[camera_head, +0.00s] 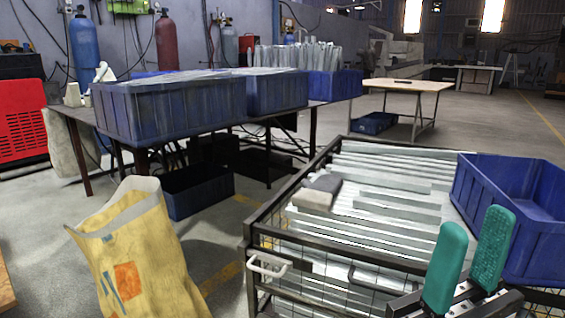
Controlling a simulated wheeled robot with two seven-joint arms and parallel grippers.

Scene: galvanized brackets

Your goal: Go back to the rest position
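My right gripper (468,262) shows at the lower right, with two green padded fingers pointing up. The fingers are apart and nothing shows between them. It is in front of a dark metal cart (300,170) that holds long galvanized brackets (385,205) in rows. The fingers overlap the cart's near right part and the front of a blue bin (515,195) in the picture; I cannot tell whether they touch either. My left gripper is not in view.
A yellow bag (145,255) stands on the floor at the left. Blue crates (170,108) stand on a dark table behind it. A grey and beige block (318,192) lies on the brackets. A wooden table (407,86) stands farther back. Open floor lies between bag and cart.

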